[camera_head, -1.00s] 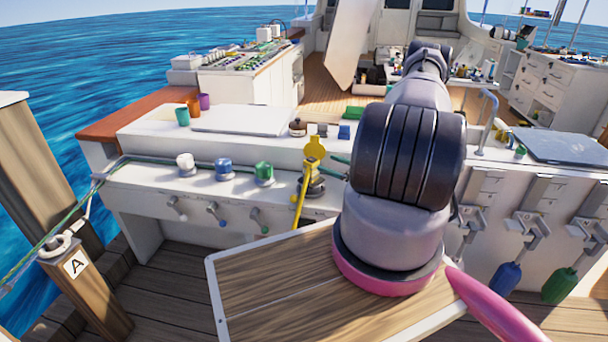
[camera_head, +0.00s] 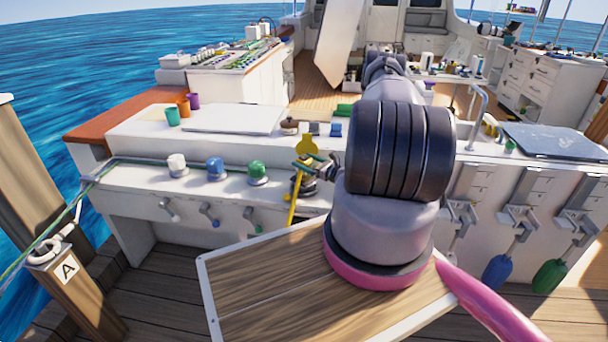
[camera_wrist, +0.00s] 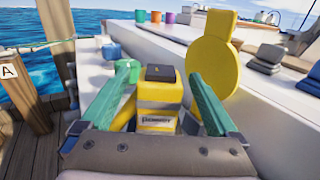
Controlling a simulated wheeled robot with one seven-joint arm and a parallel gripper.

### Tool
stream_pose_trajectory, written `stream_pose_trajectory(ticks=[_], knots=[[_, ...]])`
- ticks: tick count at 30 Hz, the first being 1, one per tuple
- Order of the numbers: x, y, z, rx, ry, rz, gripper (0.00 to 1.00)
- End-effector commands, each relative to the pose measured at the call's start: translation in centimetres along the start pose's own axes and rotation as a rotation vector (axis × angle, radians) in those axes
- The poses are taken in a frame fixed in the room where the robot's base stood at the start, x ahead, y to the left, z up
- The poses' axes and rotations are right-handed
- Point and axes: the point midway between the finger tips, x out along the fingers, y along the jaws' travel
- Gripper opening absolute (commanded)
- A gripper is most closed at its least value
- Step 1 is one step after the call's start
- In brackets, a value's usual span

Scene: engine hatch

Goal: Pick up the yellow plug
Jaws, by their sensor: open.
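A yellow block-like body with a black top and a grey labelled band (camera_wrist: 160,100), which looks like the yellow plug, stands upright between my gripper's fingers in the wrist view. My gripper (camera_wrist: 162,78) has green fingers, open, one on each side of it; whether they touch it I cannot tell. In the head view my gripper (camera_head: 305,166) is at the yellow fitting on the white ledge, and the plug's body is mostly hidden there. A round yellow disc (camera_wrist: 213,68) stands just right of the right finger; it also shows in the head view (camera_head: 307,146).
A white knob (camera_head: 177,164), a blue knob (camera_head: 215,168) and a green knob (camera_head: 257,172) line the ledge to the left. A yellow strip (camera_head: 293,208) hangs down the ledge front.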

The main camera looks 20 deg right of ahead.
Motion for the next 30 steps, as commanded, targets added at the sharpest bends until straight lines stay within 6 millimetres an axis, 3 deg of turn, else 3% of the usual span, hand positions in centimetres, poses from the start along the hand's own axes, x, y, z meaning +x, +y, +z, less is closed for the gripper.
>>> stream_pose_trajectory(ticks=[9,15,17,30], knots=[[0.66,0.00,0.01,0.001,0.000,0.000,0.95],[0.64,0.00,0.01,0.001,0.000,0.000,0.18],[0.64,0.00,0.01,0.001,0.000,0.000,0.00],[0.65,-0.02,0.62,0.001,-0.001,0.000,0.00]])
